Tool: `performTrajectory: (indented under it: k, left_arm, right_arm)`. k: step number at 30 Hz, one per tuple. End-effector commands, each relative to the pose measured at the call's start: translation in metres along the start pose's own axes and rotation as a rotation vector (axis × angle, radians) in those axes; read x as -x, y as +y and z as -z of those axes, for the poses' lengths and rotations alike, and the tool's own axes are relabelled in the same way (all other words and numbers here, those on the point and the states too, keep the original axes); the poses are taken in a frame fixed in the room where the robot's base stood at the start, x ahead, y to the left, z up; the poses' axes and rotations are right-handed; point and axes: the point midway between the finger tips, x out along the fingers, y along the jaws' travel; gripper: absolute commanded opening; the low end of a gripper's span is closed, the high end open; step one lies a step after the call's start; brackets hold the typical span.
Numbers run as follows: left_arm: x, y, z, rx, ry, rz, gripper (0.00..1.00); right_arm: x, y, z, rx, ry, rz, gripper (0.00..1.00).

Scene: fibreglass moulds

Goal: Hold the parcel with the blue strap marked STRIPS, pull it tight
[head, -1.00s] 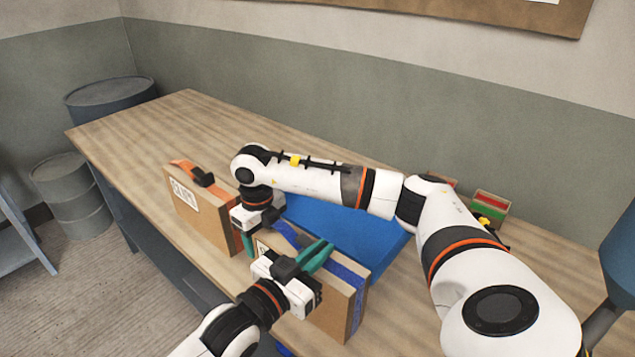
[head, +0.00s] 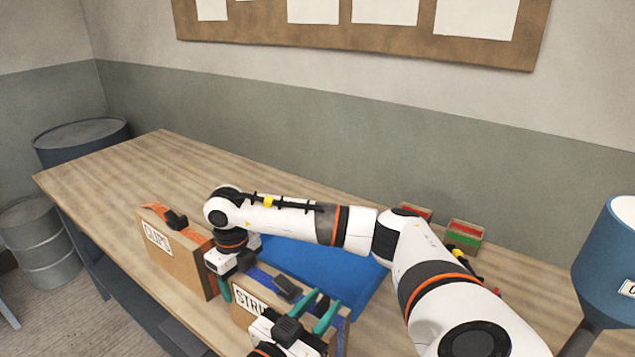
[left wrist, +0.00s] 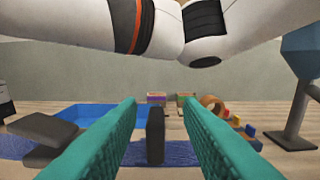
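The STRIPS parcel (head: 262,318) is a brown box standing upright at the table's front edge, with a blue strap (head: 262,274) and a dark buckle (head: 287,287) on top. The strap also shows in the left wrist view (left wrist: 180,153), with the buckle at left (left wrist: 45,130). My left gripper (head: 322,308) is open over the parcel's right part. Its teal fingers stand on either side of a dark upright tab (left wrist: 155,135), with gaps showing. My right gripper (head: 226,290) is at the parcel's left end; one teal finger shows, and its grip is hidden.
A parcel marked CLIPS (head: 180,255) with an orange strap stands close at left. A blue mat (head: 325,267) lies behind the STRIPS parcel, under my right arm. Small boxes (head: 464,236) sit at the back, and a blue hopper (head: 610,250) stands at right. The table's far left is clear.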

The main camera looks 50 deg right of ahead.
Motion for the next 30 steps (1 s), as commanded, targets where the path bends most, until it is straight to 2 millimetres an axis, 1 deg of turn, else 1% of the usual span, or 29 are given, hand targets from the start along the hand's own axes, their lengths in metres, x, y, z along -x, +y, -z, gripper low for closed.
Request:
performTrajectory:
  k: [1, 6, 8, 10, 14, 21, 25, 30]
  left_arm:
    - [0.000, 0.001, 0.001, 0.000, 0.000, -0.001, 0.33]
    - [0.001, 0.001, 0.001, -0.001, 0.000, -0.002, 0.33]
    - [0.004, 0.001, 0.001, -0.001, -0.001, -0.002, 0.33]
    - [0.012, 0.002, 0.002, 0.000, 0.000, -0.003, 0.33]
    - [0.037, 0.002, 0.002, -0.001, 0.002, -0.003, 0.33]
    - [0.088, 0.001, 0.001, -0.002, 0.001, -0.003, 0.33]
    - [0.108, 0.000, 0.001, -0.003, 0.001, -0.002, 0.33]
    - [0.120, -0.001, 0.000, -0.002, -0.001, -0.001, 0.33]
  right_arm:
    - [-0.007, -0.002, -0.004, 0.004, -0.016, 0.000, 0.23]
    - [-0.007, -0.002, -0.004, 0.004, -0.015, 0.000, 0.23]
    - [-0.007, -0.002, -0.004, 0.004, -0.015, 0.000, 0.23]
    - [-0.007, -0.002, -0.003, 0.004, -0.015, 0.000, 0.23]
    - [-0.007, -0.002, -0.003, 0.003, -0.015, 0.000, 0.23]
    - [-0.007, -0.002, -0.003, 0.003, -0.014, 0.000, 0.23]
    - [-0.007, -0.002, -0.003, 0.003, -0.014, 0.000, 0.23]
    - [-0.007, -0.002, -0.003, 0.002, -0.014, 0.000, 0.23]
